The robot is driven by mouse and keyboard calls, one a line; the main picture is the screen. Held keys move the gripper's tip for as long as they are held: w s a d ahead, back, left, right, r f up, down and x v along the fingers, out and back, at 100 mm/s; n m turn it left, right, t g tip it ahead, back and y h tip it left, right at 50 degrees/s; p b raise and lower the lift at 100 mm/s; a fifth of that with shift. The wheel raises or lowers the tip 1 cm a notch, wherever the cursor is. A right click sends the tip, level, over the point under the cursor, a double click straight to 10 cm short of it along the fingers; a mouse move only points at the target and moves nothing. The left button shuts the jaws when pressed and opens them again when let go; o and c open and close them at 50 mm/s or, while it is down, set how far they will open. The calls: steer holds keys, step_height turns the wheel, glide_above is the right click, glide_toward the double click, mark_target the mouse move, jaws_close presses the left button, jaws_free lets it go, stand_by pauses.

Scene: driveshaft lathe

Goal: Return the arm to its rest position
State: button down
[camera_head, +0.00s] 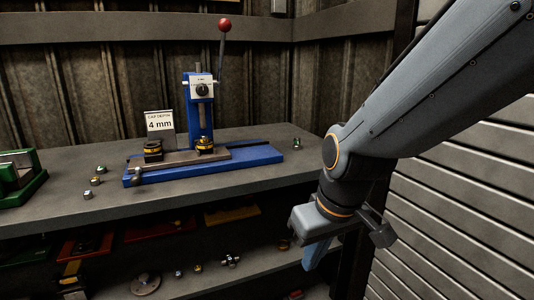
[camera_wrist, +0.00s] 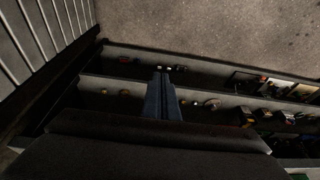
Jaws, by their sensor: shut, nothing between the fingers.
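My arm comes in from the upper right of the head view and bends down at its orange-ringed joint. My gripper (camera_head: 311,262) hangs at the right end of the bench, in front of the bench edge and lower shelf. It points down and is shut and empty. In the wrist view the blue-grey fingers (camera_wrist: 161,78) lie together, with nothing between them and the shelves beyond.
A blue press (camera_head: 262,156) with a red-knobbed lever and a "4 mm" sign (camera_head: 159,123) stands on the grey bench (camera_head: 215,184). Small metal parts lie on the bench and the lower shelf (camera_head: 190,284). A slatted wall (camera_head: 450,210) is close on the right.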

steer(key=s+d+m+g+h+p, duration=0.1)
steer(key=s+d+m+g, duration=0.2)
steer(key=s+d, duration=0.3)
steer(key=s+d+r+m+p, duration=0.1)
steer(key=d+r+p, duration=0.3)
steer(key=p, duration=0.8)
steer(key=shift+s+d+r+m+h, duration=0.2)
steer(key=shift+d+r+m+h, duration=0.15)
steer(key=shift+r, duration=0.35)
